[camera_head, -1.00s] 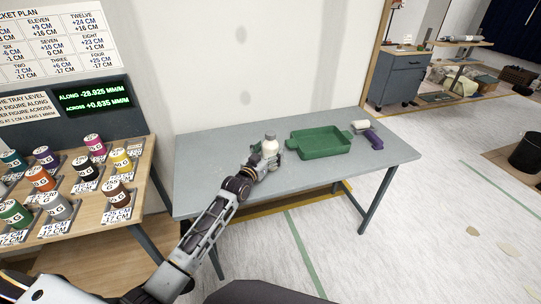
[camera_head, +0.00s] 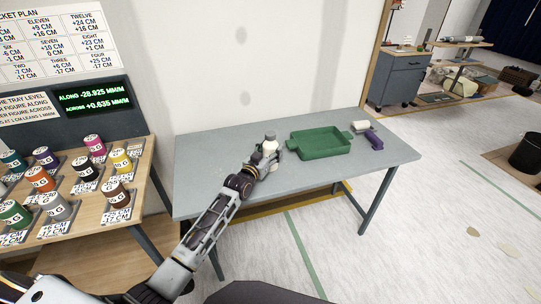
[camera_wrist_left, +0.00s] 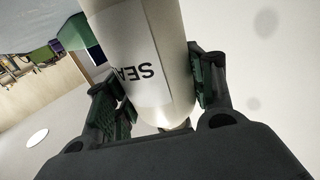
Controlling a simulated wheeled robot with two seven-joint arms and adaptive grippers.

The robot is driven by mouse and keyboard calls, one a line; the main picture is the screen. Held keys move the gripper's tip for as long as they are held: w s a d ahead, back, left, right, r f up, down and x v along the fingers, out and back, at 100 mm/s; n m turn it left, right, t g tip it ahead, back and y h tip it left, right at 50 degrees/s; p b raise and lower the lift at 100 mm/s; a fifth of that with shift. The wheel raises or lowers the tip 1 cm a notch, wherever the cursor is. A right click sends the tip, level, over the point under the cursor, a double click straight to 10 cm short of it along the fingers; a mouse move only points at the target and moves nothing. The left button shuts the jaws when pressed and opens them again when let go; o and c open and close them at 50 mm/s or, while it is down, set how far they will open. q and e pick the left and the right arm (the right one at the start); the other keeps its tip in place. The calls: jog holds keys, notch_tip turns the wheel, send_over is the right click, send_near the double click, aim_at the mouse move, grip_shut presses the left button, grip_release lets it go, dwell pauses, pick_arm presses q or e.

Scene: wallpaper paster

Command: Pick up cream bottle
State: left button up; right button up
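The cream bottle (camera_head: 270,147) stands upright near the back of the grey table, left of the green tray. My left gripper (camera_head: 266,158) is at the bottle, and the bottle's lower part is partly hidden behind it. In the left wrist view the bottle (camera_wrist_left: 150,60) is large, with a white label reading "SEA" upside down. The fingers of my left gripper (camera_wrist_left: 160,98) lie along both of its sides and appear closed against it. Whether the bottle is clear of the table cannot be told. My right gripper is not in view.
A green tray (camera_head: 322,143) is right of the bottle on the grey table (camera_head: 215,165). A white item (camera_head: 360,126) and a purple item (camera_head: 374,140) lie beyond it. A wooden rack of coloured pots (camera_head: 85,175) stands at the left. The table's left part is clear.

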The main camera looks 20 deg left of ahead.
aim_at(270, 133)
pick_arm(q)
jog(key=c, duration=0.5)
jog(key=shift+c, duration=0.6)
jog(key=shift+r, duration=0.25)
notch_tip(270, 133, up, 8)
jog(key=shift+r+p, duration=0.15)
jog(key=shift+p, duration=0.5)
jog(key=shift+r, duration=0.65)
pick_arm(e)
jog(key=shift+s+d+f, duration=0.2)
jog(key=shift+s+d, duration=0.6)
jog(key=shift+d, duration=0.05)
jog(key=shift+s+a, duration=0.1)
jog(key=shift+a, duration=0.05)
